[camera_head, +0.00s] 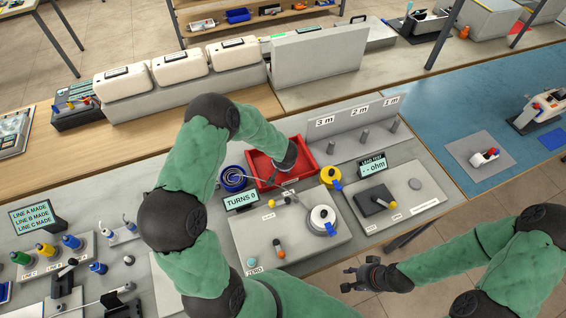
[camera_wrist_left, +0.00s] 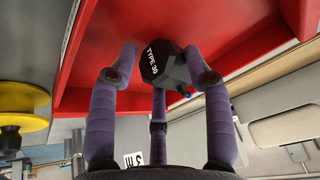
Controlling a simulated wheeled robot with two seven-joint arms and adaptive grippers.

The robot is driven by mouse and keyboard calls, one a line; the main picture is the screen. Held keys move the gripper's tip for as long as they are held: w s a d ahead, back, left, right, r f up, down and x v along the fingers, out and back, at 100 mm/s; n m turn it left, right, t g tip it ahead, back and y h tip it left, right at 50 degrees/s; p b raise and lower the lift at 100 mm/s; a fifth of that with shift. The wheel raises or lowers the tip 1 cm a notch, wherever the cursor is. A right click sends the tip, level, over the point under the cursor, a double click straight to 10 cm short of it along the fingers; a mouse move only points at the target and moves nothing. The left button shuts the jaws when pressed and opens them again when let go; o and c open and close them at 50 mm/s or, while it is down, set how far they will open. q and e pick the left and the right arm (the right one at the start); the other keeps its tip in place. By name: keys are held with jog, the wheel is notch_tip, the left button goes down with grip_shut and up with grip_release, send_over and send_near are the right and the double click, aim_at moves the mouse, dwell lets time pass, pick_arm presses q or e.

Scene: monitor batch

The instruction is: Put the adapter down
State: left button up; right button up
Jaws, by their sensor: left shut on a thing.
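The adapter (camera_wrist_left: 165,68) is a black, many-sided block marked "TYPE 30" with a small blue and red part at its edge. My left gripper (camera_wrist_left: 160,58) has its purple fingers shut around it in the left wrist view. Both are at the red tray (camera_wrist_left: 75,97); whether the adapter touches its floor I cannot tell. In the head view, my left wrist reaches into the red tray (camera_head: 263,168), and fingers and adapter are hidden. My right gripper (camera_head: 347,279) is open and empty, low over the floor beyond the table's front edge.
Right of the tray stand a yellow spool (camera_head: 330,174) and a rack (camera_head: 351,133) marked 3 m, 2 m, 1 m. A blue coil holder (camera_head: 232,179) stands left of it. In front is a winding station (camera_head: 290,250) with a "TURNS 0" display (camera_head: 241,199).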

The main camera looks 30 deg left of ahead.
pick_arm(q)
jog(key=shift+f, duration=0.2)
jog(key=o, duration=1.3)
jog(key=shift+r, duration=0.35)
jog(key=p+v, duration=0.4)
jog(key=v, duration=0.8)
jog(key=shift+r, duration=0.15)
